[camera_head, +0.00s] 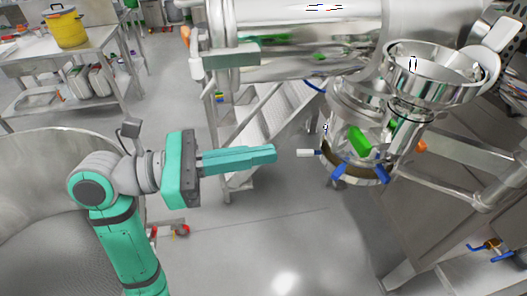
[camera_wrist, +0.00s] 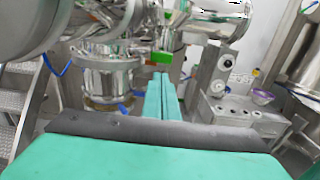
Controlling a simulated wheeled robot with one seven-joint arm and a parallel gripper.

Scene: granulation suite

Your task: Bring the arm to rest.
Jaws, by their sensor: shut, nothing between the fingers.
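My gripper (camera_head: 272,154) is at the end of my teal arm, left of the middle in the head view. Its long teal fingers are closed together with nothing between them, pointing right toward the steel vessel (camera_head: 345,176). In the wrist view the gripper (camera_wrist: 161,76) shows as two fingers side by side, pointing away from the camera. The fingertips look clear of the vessel in the head view, with a short white-handled lever (camera_head: 306,152) just beyond them.
A large steel tank (camera_head: 40,150) stands behind and left of my arm. Metal steps (camera_head: 262,115) rise behind the fingers. A steel table (camera_head: 25,58) with a yellow pot (camera_head: 68,28) is at the upper left. Open floor (camera_head: 290,240) lies in front, and a steel cabinet (camera_head: 440,200) stands at right.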

